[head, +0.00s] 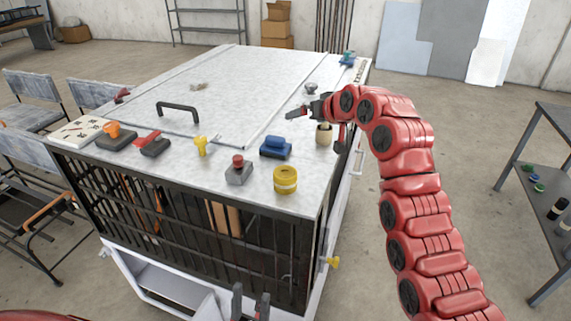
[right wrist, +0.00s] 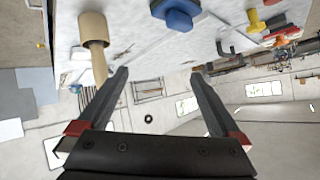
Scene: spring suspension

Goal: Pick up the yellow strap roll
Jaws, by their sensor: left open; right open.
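The yellow strap roll (head: 286,181) stands on the near right corner of the grey tabletop in the head view. It is a short yellow cylinder with a pale band. My left gripper (head: 250,302) shows at the bottom edge, below and in front of the table, with its two dark fingers apart and empty. My right gripper (head: 300,112) is above the right part of the tabletop, farther back than the roll, open and empty. In the right wrist view its fingers (right wrist: 158,76) are spread with nothing between them. I cannot make out the roll there.
Near the roll are a grey block with a red knob (head: 238,171), a blue object (head: 276,147) and a wooden mallet (head: 324,135). A yellow T-shaped piece (head: 203,145) and a black handle (head: 178,108) are farther left. Dark bars (head: 230,240) front the cabinet.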

